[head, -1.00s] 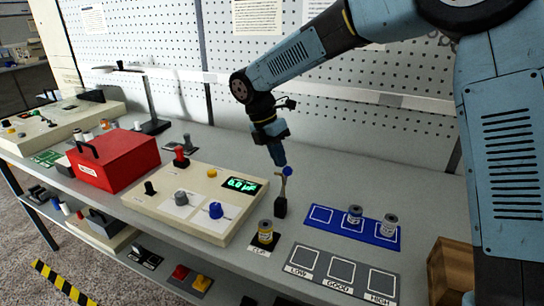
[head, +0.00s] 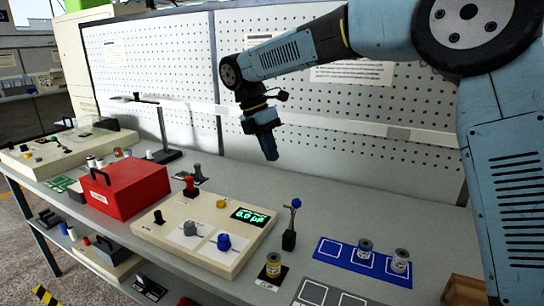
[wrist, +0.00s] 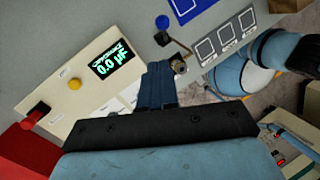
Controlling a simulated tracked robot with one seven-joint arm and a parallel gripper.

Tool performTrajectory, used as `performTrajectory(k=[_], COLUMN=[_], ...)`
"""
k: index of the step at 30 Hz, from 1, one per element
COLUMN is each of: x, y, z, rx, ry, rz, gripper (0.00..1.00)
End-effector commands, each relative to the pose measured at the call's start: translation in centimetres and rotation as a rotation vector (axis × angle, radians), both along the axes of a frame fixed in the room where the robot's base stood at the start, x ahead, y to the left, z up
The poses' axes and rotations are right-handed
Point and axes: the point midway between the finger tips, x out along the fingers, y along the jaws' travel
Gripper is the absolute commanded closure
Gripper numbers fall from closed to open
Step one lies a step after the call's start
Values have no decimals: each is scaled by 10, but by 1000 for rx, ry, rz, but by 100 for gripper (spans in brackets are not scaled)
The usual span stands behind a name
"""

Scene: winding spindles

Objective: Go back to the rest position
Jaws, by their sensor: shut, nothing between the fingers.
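My gripper (head: 270,152) hangs in the air above the bench, behind and above the beige meter panel (head: 170,240), touching nothing. Its fingers are together and empty. In the wrist view my gripper (wrist: 158,72) also shows with its fingers side by side, pointing over the bench. The panel's display (head: 250,216) reads 0.0 µF; it shows in the wrist view too (wrist: 112,58).
A blue-topped lever (head: 290,225) stands right of the panel. A yellow-labelled spindle (head: 273,264) sits on the CLIP pad. A red box (head: 128,190) stands left.

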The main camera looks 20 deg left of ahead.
Motion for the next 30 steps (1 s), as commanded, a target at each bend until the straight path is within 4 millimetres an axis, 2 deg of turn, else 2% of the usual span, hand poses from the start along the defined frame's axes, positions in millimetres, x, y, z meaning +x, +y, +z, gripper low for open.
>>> performTrajectory(k=[10, 14, 17, 23, 30], x=[0, 1, 1, -2, -15], y=[-1, -14, -37, -101, -179], z=[0, 6, 15, 36, 53], rx=[0, 8, 23, 75, 151], ry=[-1, -28, -72, -192, -322], rz=[-3, -52, -148, -424, -778], gripper=[100, 100, 100, 100, 100])
